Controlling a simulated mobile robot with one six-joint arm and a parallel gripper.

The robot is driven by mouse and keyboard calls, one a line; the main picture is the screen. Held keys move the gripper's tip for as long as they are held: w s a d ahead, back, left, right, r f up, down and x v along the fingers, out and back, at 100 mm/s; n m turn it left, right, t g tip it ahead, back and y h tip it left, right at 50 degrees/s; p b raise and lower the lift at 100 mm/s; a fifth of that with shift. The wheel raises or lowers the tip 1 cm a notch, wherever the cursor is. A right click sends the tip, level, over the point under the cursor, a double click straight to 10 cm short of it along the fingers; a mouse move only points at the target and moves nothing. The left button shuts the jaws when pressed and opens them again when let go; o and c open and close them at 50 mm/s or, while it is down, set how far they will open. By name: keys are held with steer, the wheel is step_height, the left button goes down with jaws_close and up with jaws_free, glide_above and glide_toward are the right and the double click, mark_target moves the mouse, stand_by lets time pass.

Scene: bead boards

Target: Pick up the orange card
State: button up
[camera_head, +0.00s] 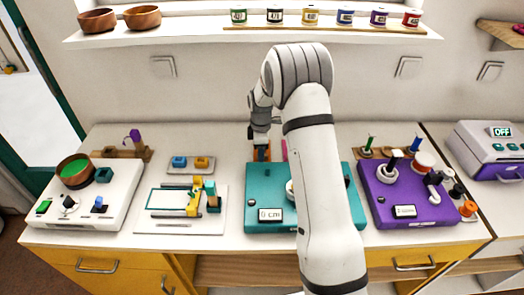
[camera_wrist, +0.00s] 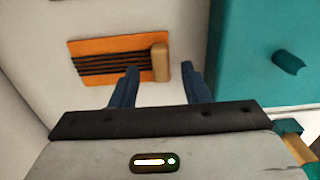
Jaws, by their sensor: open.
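The orange card (camera_wrist: 95,46) shows in the wrist view, with several dark strands wound across it. A tan block (camera_wrist: 160,62) stands at its right end. My gripper (camera_wrist: 159,72) is open, its two blue fingers spread apart. The tan block appears between the fingertips in the picture, with nothing held; I cannot tell the remaining distance. In the head view my gripper (camera_head: 262,143) is behind the teal box, over the back of the counter. It largely hides the card there.
The teal box (camera_head: 265,190) stands just in front of my gripper; its side (camera_wrist: 240,50) is right of the card in the wrist view. A pink item (camera_head: 284,149) is beside the gripper. White boards (camera_head: 120,200) stand left, a purple box (camera_head: 400,205) right, and the wall is close behind.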

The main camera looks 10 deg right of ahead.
steer(key=shift+f, duration=0.45)
jaws_close()
